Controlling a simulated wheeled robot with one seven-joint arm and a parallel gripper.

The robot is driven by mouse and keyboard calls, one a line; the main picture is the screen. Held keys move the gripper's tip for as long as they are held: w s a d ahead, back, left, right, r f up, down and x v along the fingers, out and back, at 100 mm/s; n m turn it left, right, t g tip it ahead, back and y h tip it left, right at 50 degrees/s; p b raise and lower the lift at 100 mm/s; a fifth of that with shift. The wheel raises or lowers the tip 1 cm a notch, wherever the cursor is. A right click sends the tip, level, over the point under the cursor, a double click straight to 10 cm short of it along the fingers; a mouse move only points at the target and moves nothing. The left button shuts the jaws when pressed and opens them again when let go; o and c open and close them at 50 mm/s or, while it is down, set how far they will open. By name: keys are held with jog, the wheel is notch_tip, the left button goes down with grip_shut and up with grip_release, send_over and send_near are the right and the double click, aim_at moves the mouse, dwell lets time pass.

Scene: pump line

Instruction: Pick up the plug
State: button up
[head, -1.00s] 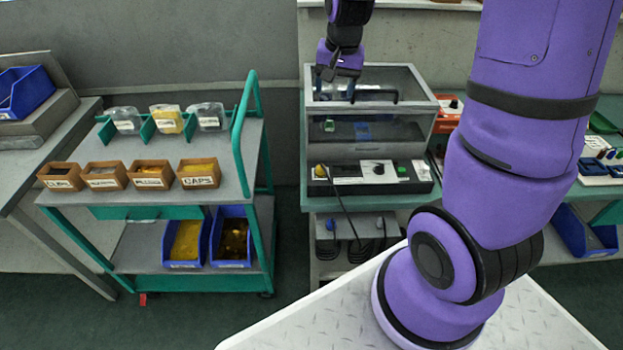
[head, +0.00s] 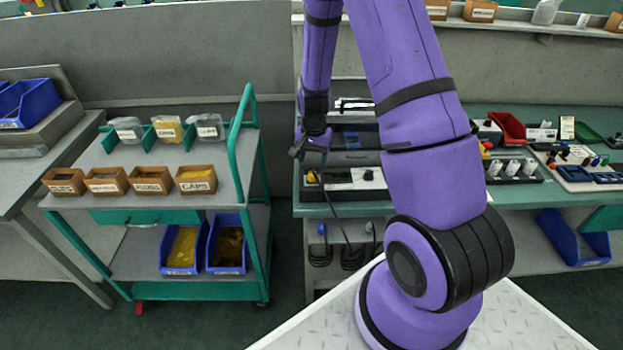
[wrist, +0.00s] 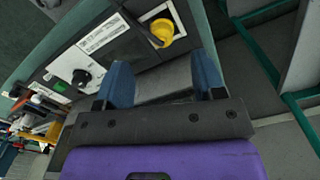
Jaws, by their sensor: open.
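A yellow piece, which looks like the plug (wrist: 162,30), sits on the face of a grey and white control panel in the wrist view. In the head view it is a small yellow spot (head: 311,177) at the panel's left end, with a dark cable running down near it. My gripper (wrist: 164,76) is open, its two blue fingers apart with nothing between them. The yellow piece lies beyond the fingertips, roughly in line with the gap. In the head view my gripper (head: 309,152) hangs just above the panel's left end.
The control panel (head: 343,187) also carries a black knob (wrist: 81,77). A teal-framed cart (head: 241,150) with labelled bins stands to the left, with an open floor gap between. A red bin (head: 508,127) and small parts lie on the bench at right.

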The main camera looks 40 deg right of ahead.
aim_at(312, 173)
jog(key=shift+w+a+f, duration=0.1)
jog(key=shift+f, duration=3.15)
jog(key=c, duration=1.1)
jog(key=shift+r, duration=0.2)
